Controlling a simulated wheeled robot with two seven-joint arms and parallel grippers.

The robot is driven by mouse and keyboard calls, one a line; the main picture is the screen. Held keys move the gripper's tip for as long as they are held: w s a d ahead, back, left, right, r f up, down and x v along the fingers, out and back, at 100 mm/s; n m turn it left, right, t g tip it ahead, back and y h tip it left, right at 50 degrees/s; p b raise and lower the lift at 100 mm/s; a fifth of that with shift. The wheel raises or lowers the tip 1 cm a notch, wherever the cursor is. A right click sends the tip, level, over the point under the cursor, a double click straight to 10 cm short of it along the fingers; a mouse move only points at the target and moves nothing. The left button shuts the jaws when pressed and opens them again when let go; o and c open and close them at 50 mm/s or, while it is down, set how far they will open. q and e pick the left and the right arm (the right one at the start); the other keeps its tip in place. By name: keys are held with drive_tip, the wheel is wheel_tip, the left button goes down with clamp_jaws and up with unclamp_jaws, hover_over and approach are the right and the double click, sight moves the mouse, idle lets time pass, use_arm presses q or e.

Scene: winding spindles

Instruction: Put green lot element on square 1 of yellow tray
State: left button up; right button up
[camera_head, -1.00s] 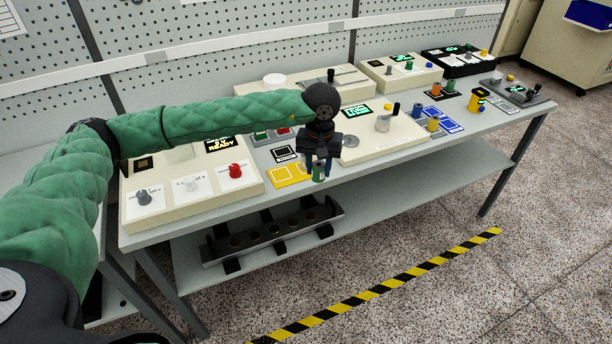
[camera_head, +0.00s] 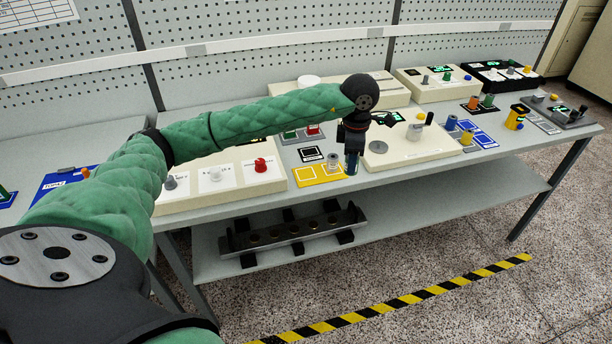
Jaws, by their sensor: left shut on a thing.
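The numbers on the tray squares are too small to read. My right gripper is not in view.
A white control box with knobs (camera_head: 218,178) stands left of the tray, and a cream panel with a lever (camera_head: 412,147) stands to the right. A black-marked tray (camera_head: 311,154) lies behind. Blue trays (camera_head: 484,139) with coloured elements lie farther right.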

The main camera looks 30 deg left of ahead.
use_arm(q)
drive_tip(key=n, duration=0.2)
drive_tip(key=a+n, duration=0.1)
drive_tip(key=shift+a+n, duration=0.3)
drive_tip(key=shift+n, duration=0.1)
drive_tip(key=n, duration=0.2)
drive_tip(key=n+p, duration=0.5)
drive_tip(key=n, duration=0.1)
hover_over(306, 174)
wheel_tip(306, 174, down, 7)
drive_tip(key=shift+a+r, duration=0.15)
drive_tip(key=shift+f, duration=0.5)
drive_tip(key=shift+f+p, duration=1.05)
drive_tip(key=shift+f, duration=0.45)
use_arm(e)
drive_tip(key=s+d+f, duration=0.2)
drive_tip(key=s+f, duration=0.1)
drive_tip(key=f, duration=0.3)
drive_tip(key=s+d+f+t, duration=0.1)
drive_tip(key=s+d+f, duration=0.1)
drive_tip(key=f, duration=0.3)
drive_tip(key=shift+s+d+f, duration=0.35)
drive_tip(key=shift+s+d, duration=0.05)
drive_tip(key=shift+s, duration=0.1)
